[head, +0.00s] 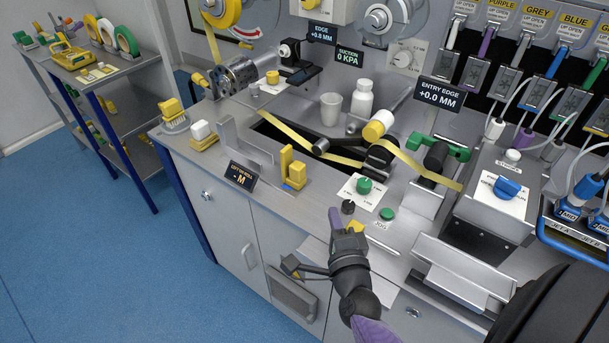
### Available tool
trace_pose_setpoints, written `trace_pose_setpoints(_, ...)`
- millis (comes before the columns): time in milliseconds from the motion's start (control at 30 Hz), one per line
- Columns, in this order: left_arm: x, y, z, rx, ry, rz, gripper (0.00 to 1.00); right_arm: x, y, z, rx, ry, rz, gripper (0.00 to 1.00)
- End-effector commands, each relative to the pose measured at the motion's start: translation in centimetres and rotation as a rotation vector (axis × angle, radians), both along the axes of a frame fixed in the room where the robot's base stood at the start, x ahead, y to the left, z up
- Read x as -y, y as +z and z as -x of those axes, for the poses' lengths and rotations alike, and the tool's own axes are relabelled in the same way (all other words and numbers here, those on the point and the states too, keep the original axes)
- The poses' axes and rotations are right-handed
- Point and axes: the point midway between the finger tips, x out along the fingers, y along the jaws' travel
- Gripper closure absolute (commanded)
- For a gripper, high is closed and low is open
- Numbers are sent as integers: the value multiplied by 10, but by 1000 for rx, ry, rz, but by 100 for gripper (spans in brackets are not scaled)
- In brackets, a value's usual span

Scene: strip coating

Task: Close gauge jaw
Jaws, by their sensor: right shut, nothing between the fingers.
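I cannot single out the gauge jaw for certain. A grey upright bracket (243,148) and a yellow two-post piece (291,167) stand apart at the front left of the bench, behind a dark sign reading "- M" (242,175). A thin yellow strip (292,133) runs past behind them, over a dark slot. My right gripper (336,218) is shut and empty at the bench's front edge, just in front of a black knob and to the right of the yellow piece. Whether it touches anything is unclear. My left gripper is not in view.
A green knob (364,186) and a green JOG button (387,214) are close to my right gripper. A white cup (331,108) and bottle (362,97) stand farther back. A grey box with a blue switch (508,188) stands at the right. Blue floor is free at the left.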

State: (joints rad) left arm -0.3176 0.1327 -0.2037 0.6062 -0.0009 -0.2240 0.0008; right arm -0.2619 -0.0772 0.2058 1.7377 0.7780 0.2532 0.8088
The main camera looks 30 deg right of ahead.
Motion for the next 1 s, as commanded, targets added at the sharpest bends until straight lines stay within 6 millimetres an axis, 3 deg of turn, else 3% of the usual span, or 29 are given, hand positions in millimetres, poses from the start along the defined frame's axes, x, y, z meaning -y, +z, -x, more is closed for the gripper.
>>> trace_pose_setpoints(367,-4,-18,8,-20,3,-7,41,31,-2,-77,0,2,1,100)
trace_pose_setpoints(500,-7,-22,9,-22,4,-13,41,21,-2,-98,-1,3,-2,100)
trace_pose_setpoints(700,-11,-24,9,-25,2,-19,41,16,-1,-111,-3,3,1,100)
trace_pose_setpoints(1000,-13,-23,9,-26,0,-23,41,15,0,-112,-4,3,3,100)
